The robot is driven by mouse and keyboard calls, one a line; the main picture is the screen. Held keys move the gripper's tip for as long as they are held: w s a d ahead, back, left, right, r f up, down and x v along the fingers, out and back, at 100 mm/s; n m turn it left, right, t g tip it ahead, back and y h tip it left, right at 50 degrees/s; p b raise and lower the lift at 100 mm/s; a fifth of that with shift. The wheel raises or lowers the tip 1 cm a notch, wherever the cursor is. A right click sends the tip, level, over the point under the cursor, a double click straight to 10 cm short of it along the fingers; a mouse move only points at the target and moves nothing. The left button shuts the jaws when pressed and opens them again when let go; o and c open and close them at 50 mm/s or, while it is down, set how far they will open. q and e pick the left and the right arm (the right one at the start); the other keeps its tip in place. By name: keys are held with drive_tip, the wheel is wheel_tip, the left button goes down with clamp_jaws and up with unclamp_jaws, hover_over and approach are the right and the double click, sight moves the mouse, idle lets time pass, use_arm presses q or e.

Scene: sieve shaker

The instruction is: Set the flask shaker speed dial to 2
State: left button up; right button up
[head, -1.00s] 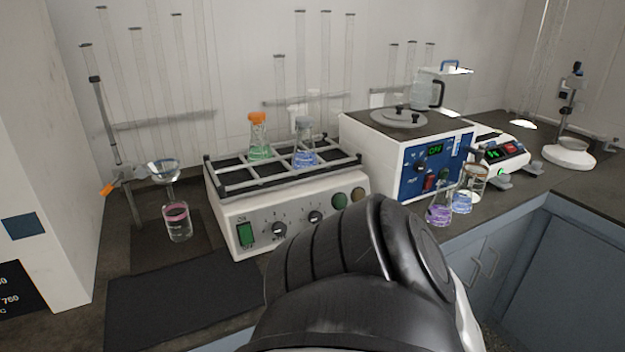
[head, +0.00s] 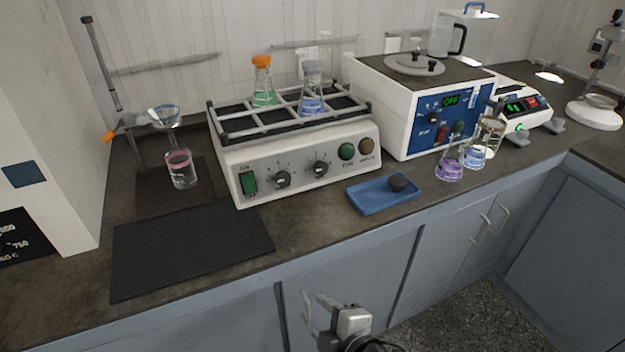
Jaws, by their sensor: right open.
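The flask shaker (head: 300,189) stands on the counter, a white box with a metal rack on top. Its front panel has a green lit switch (head: 248,183), a left black dial (head: 282,179), a right black dial (head: 320,168), and a green and a brown button at the right. The marks around the dials are too small to read. A flask with green liquid (head: 263,88) and a flask with blue liquid (head: 311,96) stand in the rack. My right gripper (head: 322,312) is open and empty, low in front of the cabinets, well apart from the shaker. My left gripper is not in view.
A blue tray (head: 372,199) holding a dark lump lies right of the shaker's front. A black mat (head: 190,252) lies front left. A beaker of pink liquid (head: 181,170) stands left, below a funnel. A blue-panelled bath (head: 425,120) and small flasks stand right.

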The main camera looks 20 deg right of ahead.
drive_tip(key=w+d+r+n+t+h, duration=0.1)
drive_tip(key=w+r+n, duration=0.15)
drive_tip(key=n, duration=0.35)
drive_tip(key=w+d+r+n+t, duration=0.1)
drive_tip(key=w+r+n+t, duration=0.1)
drive_tip(key=w+n, duration=0.3)
drive_tip(key=n+t, duration=0.3)
drive_tip(key=n, duration=1)
approach(284, 180)
drive_tip(key=w, duration=0.7)
drive_tip(key=shift+w+a+f, duration=0.15)
drive_tip(key=shift+w+f, duration=0.05)
drive_tip(key=shift+f, duration=0.05)
drive_tip(key=shift+w, duration=0.45)
drive_tip(key=c, duration=1)
